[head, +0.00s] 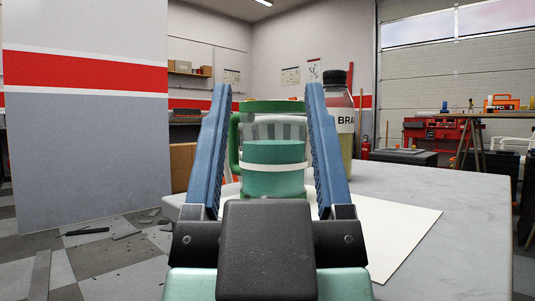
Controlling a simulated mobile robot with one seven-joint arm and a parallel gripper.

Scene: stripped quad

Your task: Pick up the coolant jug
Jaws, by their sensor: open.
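The coolant jug (275,152) appears as a clear container with green liquid, a pale band, a green top and a green handle on its left side. The jug's sides show small gaps to the fingers. I cannot tell how deep the jug lies between them. The jug's base is partly hidden behind the black gripper body.
A bottle with a black cap and a "BRA" label (344,120) stands close behind the right finger. A white sheet (400,232) lies on the table (460,200), whose right side is clear. A grey panel with a red stripe (85,150) rises at left. Debris lies on the floor.

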